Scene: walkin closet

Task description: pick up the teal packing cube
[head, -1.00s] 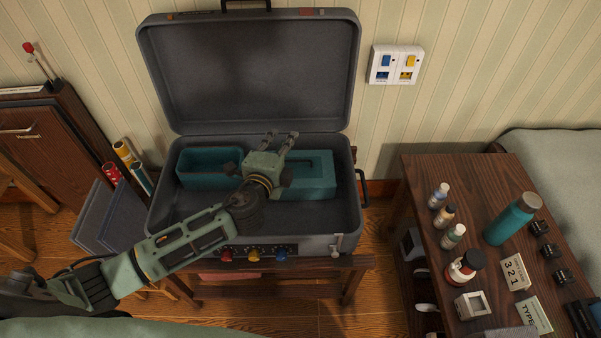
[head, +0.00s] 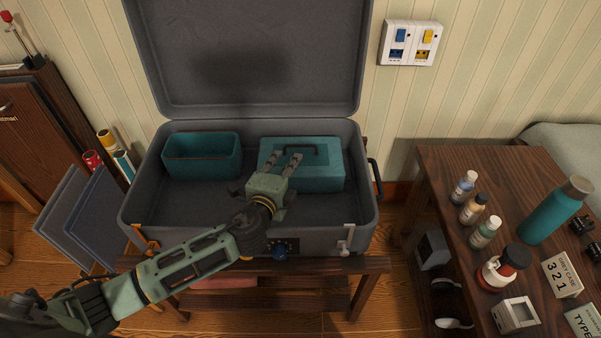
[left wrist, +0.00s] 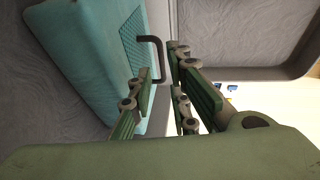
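The teal packing cube (head: 322,175) is a closed box with a dark handle (head: 318,148) on top. It sits in the right half of the open grey suitcase (head: 180,205). My left gripper (head: 284,160) is open and empty, with its fingertips over the cube's left part, near the handle's left end. In the left wrist view the cube (left wrist: 85,50) is at upper left, and the handle (left wrist: 158,48) shows near the tips of the spread fingers (left wrist: 160,62). Whether the fingers touch the cube, I cannot tell. My right gripper is not in view.
An open, empty-looking teal bin (head: 203,157) sits in the suitcase's left half. The suitcase lid (head: 245,60) stands raised behind. At right, a wooden table (head: 440,190) holds several small bottles and a teal flask (head: 556,210).

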